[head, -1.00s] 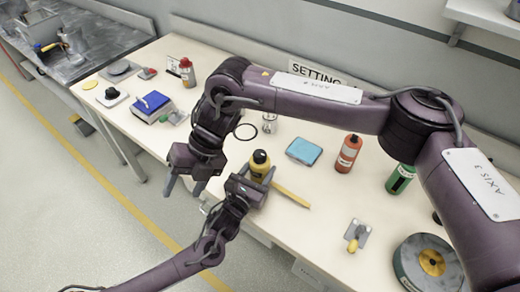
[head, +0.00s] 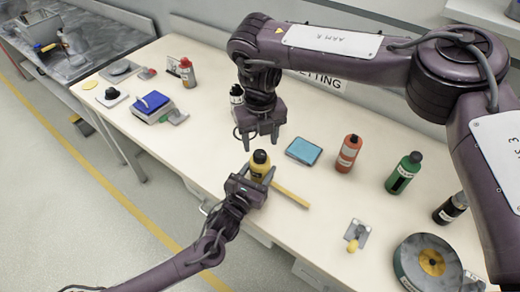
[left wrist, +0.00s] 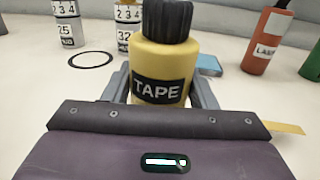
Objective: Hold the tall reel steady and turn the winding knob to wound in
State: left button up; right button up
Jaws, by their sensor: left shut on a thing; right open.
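The tall reel is a yellow cylinder marked TAPE (left wrist: 163,62); in the head view (head: 260,167) it stands upright near the table's front edge. Its black winding knob (left wrist: 164,18) is on top, and a yellow tape strip (head: 292,196) runs from it to the right across the table. My left gripper (head: 259,176) is shut on the reel's body, a finger on each side. My right gripper (head: 262,145) is open, fingers pointing down, just above the knob in the head view. The gap between them is hard to judge.
A blue pad (head: 304,151), red bottle (head: 347,155), green bottle (head: 404,173) and black bottle (head: 450,208) stand to the right. A grey disc (head: 410,262) lies front right. A blue-topped box (head: 152,103) is at left. Numbered cylinders (left wrist: 68,32) stand behind the reel.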

aim_at(260, 154)
jog(key=shift+f, duration=2.3)
jog(key=c, duration=1)
